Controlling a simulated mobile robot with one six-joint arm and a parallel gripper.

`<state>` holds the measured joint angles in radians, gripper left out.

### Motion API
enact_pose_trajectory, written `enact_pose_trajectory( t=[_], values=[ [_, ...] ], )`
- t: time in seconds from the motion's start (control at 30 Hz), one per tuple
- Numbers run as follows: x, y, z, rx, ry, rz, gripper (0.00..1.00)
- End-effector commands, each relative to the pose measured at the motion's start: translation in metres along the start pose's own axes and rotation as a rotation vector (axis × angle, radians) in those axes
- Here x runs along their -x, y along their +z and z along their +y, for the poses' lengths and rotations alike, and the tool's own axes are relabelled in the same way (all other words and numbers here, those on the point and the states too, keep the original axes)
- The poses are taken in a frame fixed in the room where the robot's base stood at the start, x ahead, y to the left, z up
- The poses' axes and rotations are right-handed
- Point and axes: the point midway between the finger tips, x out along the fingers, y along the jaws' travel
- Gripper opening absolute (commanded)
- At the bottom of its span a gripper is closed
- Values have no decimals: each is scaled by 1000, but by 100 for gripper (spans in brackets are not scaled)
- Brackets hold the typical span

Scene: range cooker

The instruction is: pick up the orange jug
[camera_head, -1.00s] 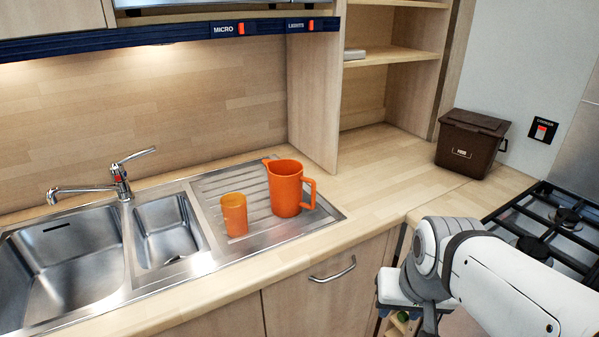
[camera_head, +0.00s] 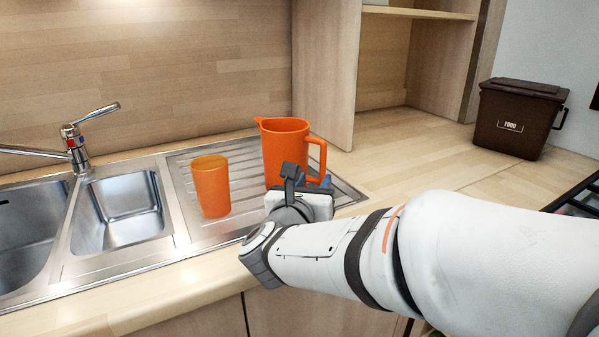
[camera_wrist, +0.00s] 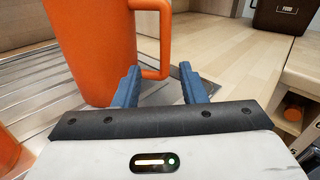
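The orange jug (camera_head: 283,146) stands upright on the ribbed steel drainer, its handle to the right and its spout to the left. In the wrist view the jug (camera_wrist: 92,50) fills the upper left and its handle (camera_wrist: 154,40) hangs just beyond my fingertips. My gripper (camera_wrist: 160,80) is open, its two blue fingers apart with nothing held between them. The lower handle reaches toward the gap between the fingers; I cannot tell whether they touch it. In the head view my gripper (camera_head: 312,182) is in front of the jug and hides its lower right part.
An orange cup (camera_head: 211,188) stands on the drainer left of the jug. The sink bowl (camera_head: 120,210) and tap (camera_head: 76,145) are further left. A brown food bin (camera_head: 518,118) stands at the back right. The wooden counter (camera_head: 410,165) right of the jug is clear.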

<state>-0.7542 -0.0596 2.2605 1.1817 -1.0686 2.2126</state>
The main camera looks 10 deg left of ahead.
Motion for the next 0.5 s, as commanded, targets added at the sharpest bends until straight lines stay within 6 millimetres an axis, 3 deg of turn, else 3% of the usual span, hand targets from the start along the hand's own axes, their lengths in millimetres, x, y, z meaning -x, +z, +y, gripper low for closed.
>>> enact_pose_trajectory(
  t=[0.17, 0.5],
  values=[
    [-4, -6, -2, -87, -52, -12, 38],
    [-50, -4, -11, -86, -63, -12, 38]
  ],
)
